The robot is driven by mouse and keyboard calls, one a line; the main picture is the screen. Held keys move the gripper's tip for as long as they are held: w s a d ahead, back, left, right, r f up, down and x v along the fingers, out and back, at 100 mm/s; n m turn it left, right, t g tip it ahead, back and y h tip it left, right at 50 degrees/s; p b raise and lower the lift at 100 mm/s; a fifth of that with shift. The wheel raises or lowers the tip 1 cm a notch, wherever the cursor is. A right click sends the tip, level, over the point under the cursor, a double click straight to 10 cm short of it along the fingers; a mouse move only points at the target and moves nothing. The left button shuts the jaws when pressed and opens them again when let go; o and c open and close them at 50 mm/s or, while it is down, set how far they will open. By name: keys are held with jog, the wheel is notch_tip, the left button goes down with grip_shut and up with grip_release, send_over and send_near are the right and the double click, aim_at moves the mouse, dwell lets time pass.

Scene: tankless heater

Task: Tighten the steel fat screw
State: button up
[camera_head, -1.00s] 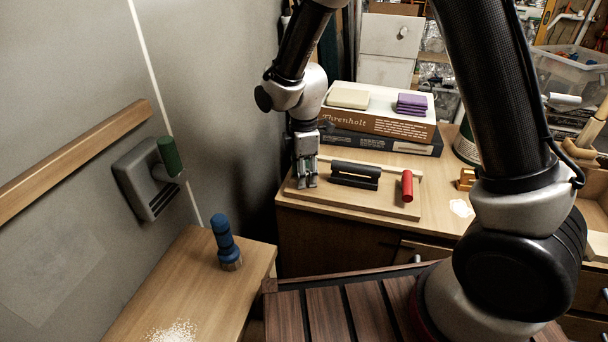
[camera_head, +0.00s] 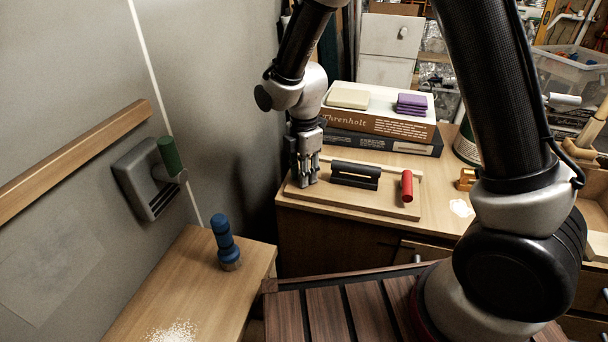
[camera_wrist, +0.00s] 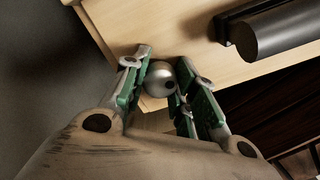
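The steel fat screw (camera_wrist: 160,79) shows in the wrist view as a round silver head with a dark spot, near the corner of the light wooden board (camera_head: 393,205). My gripper (camera_wrist: 163,64) has its two green-lined fingers on either side of the head, and they look closed on it. In the head view my gripper (camera_head: 308,182) points down at the left end of the board and hides the screw. The screw's shank is not visible.
The grey wall (camera_head: 215,90) is close on the left.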

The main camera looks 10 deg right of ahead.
grip_shut()
jog(key=m, duration=0.8)
jog(key=m, duration=0.4)
jog(key=shift+m, duration=0.4)
jog(key=m, duration=0.3)
jog(key=shift+f, duration=0.1)
